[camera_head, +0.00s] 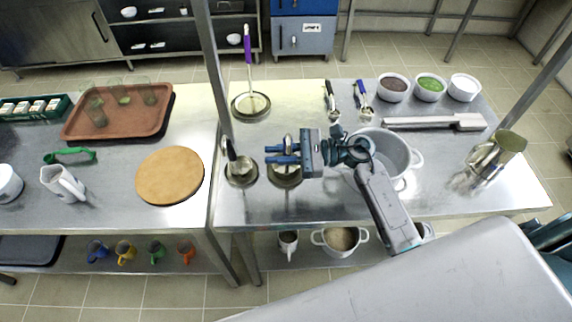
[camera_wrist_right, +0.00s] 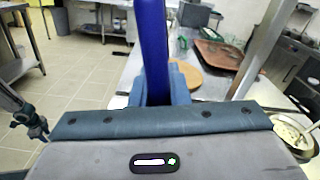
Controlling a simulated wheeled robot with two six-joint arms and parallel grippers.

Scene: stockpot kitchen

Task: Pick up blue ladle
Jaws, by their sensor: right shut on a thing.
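The blue ladle's handle (camera_wrist_right: 153,45) rises upright between the fingers of my right gripper in the right wrist view. My right gripper (camera_head: 284,153) is shut on this handle in the head view, with its fingers pointing left. Below the fingers is a round metal dish (camera_head: 286,181) on the steel table. The ladle's lower end is mostly hidden by the gripper, and I cannot tell whether it touches the dish.
A purple-handled ladle (camera_head: 248,48) stands upright in a dish behind. Another upright ladle (camera_head: 231,153) is close at left, beside a metal post (camera_head: 214,70). A large pot (camera_head: 397,150) is under my right arm. White bowls (camera_head: 465,88) stand at back right.

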